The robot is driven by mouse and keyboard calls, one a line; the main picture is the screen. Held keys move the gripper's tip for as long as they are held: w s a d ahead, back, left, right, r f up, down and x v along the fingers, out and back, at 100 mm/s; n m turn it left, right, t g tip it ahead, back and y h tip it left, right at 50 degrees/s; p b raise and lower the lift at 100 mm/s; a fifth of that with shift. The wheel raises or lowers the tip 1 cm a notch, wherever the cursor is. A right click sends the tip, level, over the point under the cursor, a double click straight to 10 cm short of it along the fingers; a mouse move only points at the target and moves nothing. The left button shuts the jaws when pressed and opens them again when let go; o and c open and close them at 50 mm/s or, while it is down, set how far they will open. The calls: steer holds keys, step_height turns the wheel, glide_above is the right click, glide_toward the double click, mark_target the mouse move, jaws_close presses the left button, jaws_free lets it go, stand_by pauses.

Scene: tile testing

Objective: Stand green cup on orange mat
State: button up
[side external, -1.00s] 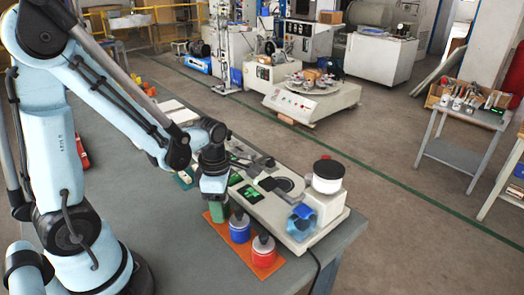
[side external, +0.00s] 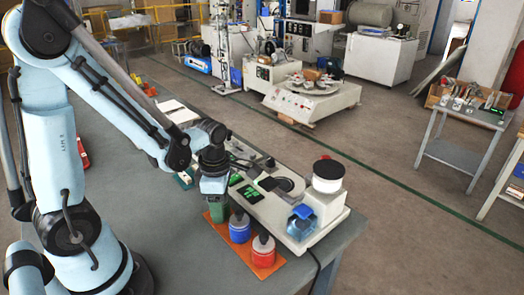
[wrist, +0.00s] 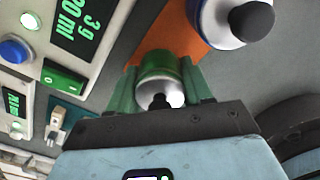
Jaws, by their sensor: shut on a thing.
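The green cup (wrist: 160,65) is between the green fingers of my gripper (wrist: 165,85) in the wrist view. The fingers are shut on its sides. Its pale top with a black knob faces the camera. In the side view, my gripper (side external: 216,203) points down over the back left end of the orange mat (side external: 222,236), and fingers and cup show as one green patch. The mat (wrist: 180,35) also shows beyond the cup in the wrist view. I cannot tell whether the cup's base touches the mat.
A blue cup (side external: 240,229) and a red cup (side external: 263,252) stand on the mat in line with the gripper. A white instrument (side external: 290,205) with green displays runs close along the mat's right side. The grey table (side external: 165,245) is clear left of the mat.

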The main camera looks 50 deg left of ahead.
steer(key=shift+f, duration=0.2)
steer(key=o, duration=1.6)
steer(key=shift+r, duration=0.1)
steer(key=shift+r, duration=2.95)
